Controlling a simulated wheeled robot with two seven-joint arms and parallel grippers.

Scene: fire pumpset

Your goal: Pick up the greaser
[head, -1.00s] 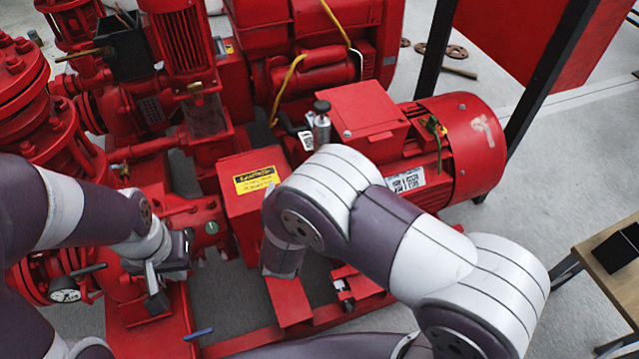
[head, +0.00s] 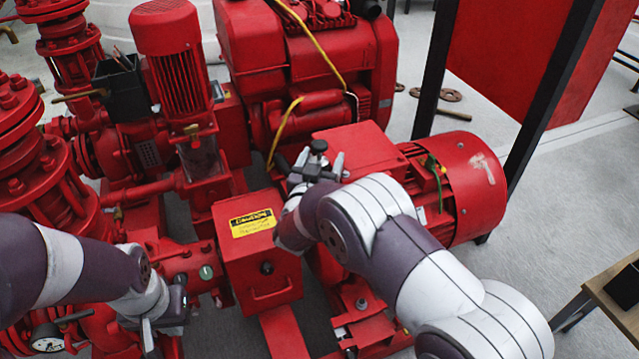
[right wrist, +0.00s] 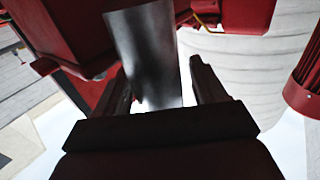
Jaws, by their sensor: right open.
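The greaser (head: 319,147) is a small metal cylinder with a dark cap, beside the red box-shaped housing on the motor. My right gripper (head: 319,168) is at it with its fingers open on either side; its lower part is hidden. In the right wrist view a blurred grey metal cylinder, which looks like the greaser (right wrist: 148,55), stands between and beyond the two open fingers (right wrist: 160,90). I cannot tell whether either finger touches it. My left gripper (head: 165,315) is low at the left over the red pump parts, away from the greaser; its opening is unclear.
The red motor (head: 460,190) lies right of the greaser. A red control box (head: 262,262) with a yellow caution label is in front. A yellow cable (head: 309,40) hangs from the engine behind. A black frame post (head: 437,70) and a wooden table (head: 610,290) are at the right.

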